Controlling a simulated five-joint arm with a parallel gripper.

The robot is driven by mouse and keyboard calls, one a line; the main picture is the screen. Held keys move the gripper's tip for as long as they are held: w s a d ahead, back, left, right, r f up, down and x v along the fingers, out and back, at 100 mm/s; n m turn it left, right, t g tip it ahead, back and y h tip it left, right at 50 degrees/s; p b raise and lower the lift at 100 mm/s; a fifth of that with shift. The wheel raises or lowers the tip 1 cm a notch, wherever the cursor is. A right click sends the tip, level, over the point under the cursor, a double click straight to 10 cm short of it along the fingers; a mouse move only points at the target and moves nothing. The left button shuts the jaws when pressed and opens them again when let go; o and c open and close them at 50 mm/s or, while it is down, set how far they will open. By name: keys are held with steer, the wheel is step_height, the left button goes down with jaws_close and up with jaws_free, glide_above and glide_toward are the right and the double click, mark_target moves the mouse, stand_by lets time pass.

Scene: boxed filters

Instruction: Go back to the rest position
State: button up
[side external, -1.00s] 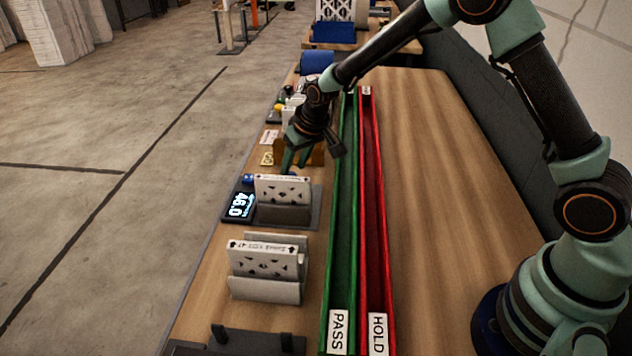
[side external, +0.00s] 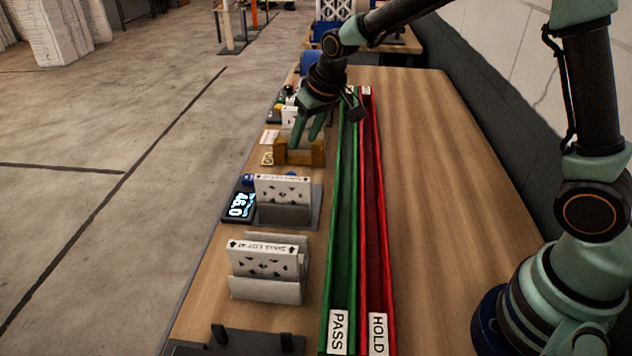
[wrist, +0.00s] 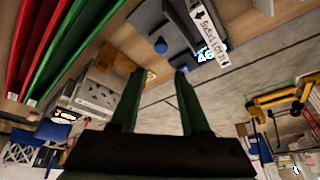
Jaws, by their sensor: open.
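My gripper (side external: 311,128) is open with nothing between its green fingers. In the side view it hangs above the wooden block (side external: 299,152), left of the green channel. In the wrist view my gripper (wrist: 157,72) has its two fingers apart, with floor and bench edge beyond them. A white boxed filter (side external: 282,188) stands upright in a grey holder by a scale display (side external: 238,204) reading 46.0. Another white filter (side external: 262,260) stands in a light grey holder nearer the camera.
A green channel labelled PASS (side external: 338,331) and a red one labelled HOLD (side external: 377,333) run along the bench. The bench top (side external: 450,200) right of them is clear. A dark tray (side external: 240,345) sits at the near edge. A grey wall panel (side external: 490,115) borders the bench.

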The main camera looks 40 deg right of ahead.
steer(key=s+d+r, duration=0.2)
steer(key=s+r, duration=0.1)
steer(key=s, duration=0.4)
steer(key=s+d+r, duration=0.2)
steer(key=s+r, duration=0.1)
steer(key=s, duration=0.4)
steer(key=s+d+r+t, duration=0.1)
steer(key=s+d+r, duration=0.1)
steer(key=s, duration=0.6)
steer(key=shift+r+h, duration=0.3)
steer(key=shift+r, duration=0.6)
